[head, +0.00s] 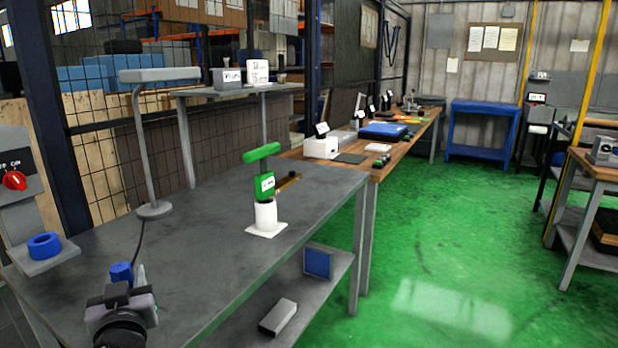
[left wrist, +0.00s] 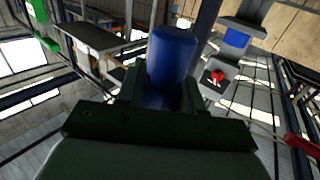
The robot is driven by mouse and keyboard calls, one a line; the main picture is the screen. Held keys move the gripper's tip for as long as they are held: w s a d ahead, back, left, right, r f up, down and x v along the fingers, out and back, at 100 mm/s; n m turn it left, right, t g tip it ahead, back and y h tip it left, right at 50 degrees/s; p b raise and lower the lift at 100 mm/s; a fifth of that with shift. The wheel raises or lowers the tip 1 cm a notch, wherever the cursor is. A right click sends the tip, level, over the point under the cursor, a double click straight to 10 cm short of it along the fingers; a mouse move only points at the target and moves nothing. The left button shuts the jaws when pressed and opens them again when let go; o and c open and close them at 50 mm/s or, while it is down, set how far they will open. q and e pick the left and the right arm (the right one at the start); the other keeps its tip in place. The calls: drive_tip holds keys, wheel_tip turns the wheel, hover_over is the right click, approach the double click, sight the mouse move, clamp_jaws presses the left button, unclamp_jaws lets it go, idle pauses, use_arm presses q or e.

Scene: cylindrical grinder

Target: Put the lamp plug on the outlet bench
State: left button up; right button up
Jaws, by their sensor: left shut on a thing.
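The blue cylindrical lamp plug (head: 121,271) is between the fingers of my left gripper (head: 124,287), at the lower left of the head view. It also shows in the left wrist view (left wrist: 173,57), upright between the dark fingers (left wrist: 170,95). The gripper is shut on it, over the near left part of the grey bench (head: 210,245). A grey desk lamp (head: 153,210) stands on this bench; its dark cable runs down toward my gripper. At the left edge, a grey bracket (head: 45,262) carries a blue ring-shaped socket (head: 44,246). My right gripper is out of view.
A grey panel with a red switch (head: 15,181) stands above the bracket. A green-handled tool (head: 263,185) stands in a white holder on the bench's right side. A raised shelf (head: 240,90) and mesh fence lie behind. The bench middle is clear.

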use_arm(q)
drive_tip(key=s+d+f+m+t+h+p, duration=0.1)
drive_tip(key=s+d+m+h, duration=0.2)
drive_tip(key=s+d+h, duration=0.1)
drive_tip(key=s+d+f+m+t+h+p, duration=0.1)
drive_tip(key=s+d+f+m+h, duration=0.1)
drive_tip(key=s+d+h, duration=0.2)
drive_tip(key=s+d, duration=0.3)
drive_tip(key=d, duration=0.2)
drive_tip(key=shift+d+f+m+h+p, duration=0.25)
drive_tip(key=shift+d+m+h+p, duration=0.05)
drive_tip(key=shift+m+h+p, duration=0.1)
